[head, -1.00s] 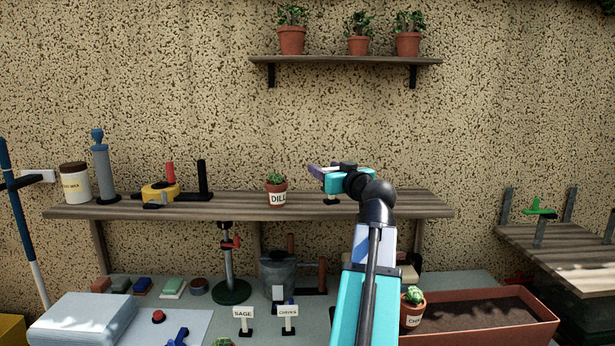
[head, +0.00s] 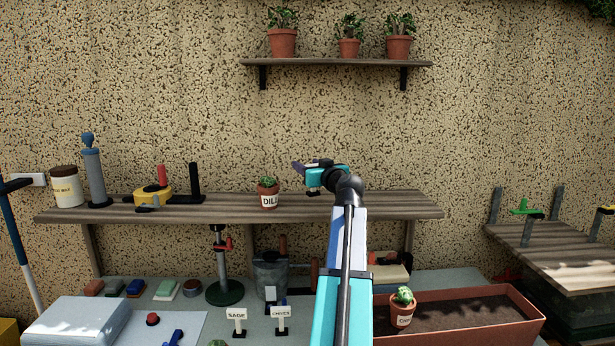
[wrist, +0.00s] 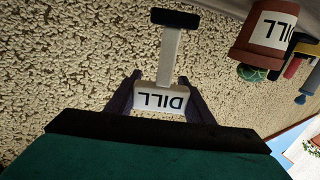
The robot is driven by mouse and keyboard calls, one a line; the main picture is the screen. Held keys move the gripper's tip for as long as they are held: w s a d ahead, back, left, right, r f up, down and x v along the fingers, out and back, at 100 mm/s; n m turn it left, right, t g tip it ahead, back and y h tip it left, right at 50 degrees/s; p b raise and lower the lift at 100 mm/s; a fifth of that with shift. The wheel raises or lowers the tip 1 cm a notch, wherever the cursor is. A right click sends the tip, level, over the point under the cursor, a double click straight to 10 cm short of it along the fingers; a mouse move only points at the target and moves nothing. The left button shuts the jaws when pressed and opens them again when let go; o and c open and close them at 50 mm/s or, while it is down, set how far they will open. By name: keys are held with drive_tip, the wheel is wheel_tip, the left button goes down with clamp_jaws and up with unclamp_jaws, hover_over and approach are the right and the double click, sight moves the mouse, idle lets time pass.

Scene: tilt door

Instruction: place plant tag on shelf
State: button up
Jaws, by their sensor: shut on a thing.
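My gripper (wrist: 160,98) is shut on the DILL plant tag (wrist: 161,101), a white label on a pale stem with a black foot. The wrist view shows it upside down between the fingers. In the head view my gripper (head: 303,166) is over the long wooden shelf (head: 370,206), right of the terracotta pot labelled DILL (head: 268,200). There the tag's black foot (head: 313,193) shows below the gripper, close to the shelf top. I cannot tell whether it touches. My gripper hides the rest of the tag in that view. The DILL pot also shows in the wrist view (wrist: 268,32).
Left on the shelf are a yellow tape measure (head: 152,195), a blue-grey cylinder (head: 93,178) and a jar (head: 66,188). SAGE (head: 236,316) and CHIVES (head: 281,313) tags stand on the bench below. Shelf space right of my gripper is clear.

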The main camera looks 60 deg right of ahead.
drive_tip(key=shift+f, duration=0.1)
drive_tip(key=shift+f+p, duration=0.55)
drive_tip(key=shift+f, duration=1.15)
drive_tip(key=shift+f+b, duration=0.15)
drive_tip(key=shift+b, duration=0.15)
drive_tip(key=o, duration=1)
drive_tip(key=shift+r+p, duration=0.25)
drive_tip(key=shift+p, duration=0.1)
drive_tip(key=b+v, duration=0.2)
drive_tip(key=v, duration=0.8)
drive_tip(key=shift+s+a+f+b, duration=0.15)
drive_tip(key=shift+s+b, duration=0.05)
drive_tip(key=shift+b, duration=0.15)
drive_tip(key=shift+v, duration=0.85)
